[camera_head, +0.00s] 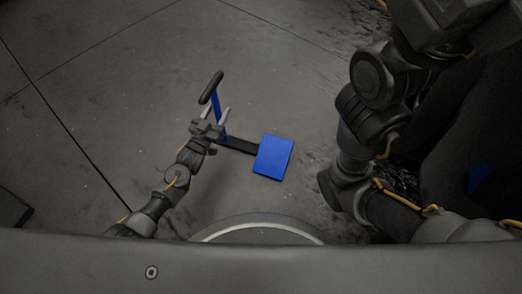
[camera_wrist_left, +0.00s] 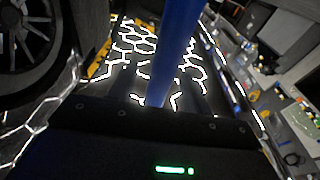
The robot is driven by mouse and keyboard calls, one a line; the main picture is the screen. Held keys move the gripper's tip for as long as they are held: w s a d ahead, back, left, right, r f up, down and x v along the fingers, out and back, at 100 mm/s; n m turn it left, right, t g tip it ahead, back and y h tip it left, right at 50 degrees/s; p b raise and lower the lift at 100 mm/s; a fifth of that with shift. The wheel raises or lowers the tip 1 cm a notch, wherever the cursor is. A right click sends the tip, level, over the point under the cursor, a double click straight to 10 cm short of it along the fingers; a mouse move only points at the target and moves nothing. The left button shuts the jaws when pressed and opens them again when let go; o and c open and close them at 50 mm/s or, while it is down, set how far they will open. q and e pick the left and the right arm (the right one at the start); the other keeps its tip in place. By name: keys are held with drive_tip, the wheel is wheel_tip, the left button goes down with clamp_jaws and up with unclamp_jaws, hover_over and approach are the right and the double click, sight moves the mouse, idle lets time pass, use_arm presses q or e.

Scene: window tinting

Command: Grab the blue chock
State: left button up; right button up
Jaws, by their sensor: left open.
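The blue chock lies on the dark floor in the head view, with a flat blue plate (camera_head: 273,157), a black bar and a blue post (camera_head: 216,106) that rises to a black grip (camera_head: 211,87). My left gripper (camera_head: 217,114) is open, with its two fingertips on either side of the post. I cannot tell whether they touch it. In the left wrist view the blue post (camera_wrist_left: 178,45) stands close in front of the gripper body, near the middle. The fingers do not show there. My right arm is folded at the right of the head view, and its gripper is out of view.
A wheel (camera_wrist_left: 28,35) shows at the left of the left wrist view. A cluttered bench (camera_wrist_left: 285,115) stands at its right. A small blue piece (camera_head: 478,178) shows at the right of the head view. The floor around the chock is clear.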

use_arm(q)
clamp_jaws()
idle(0.3)
idle(1.0)
drive_tip(key=shift+r, duration=0.15)
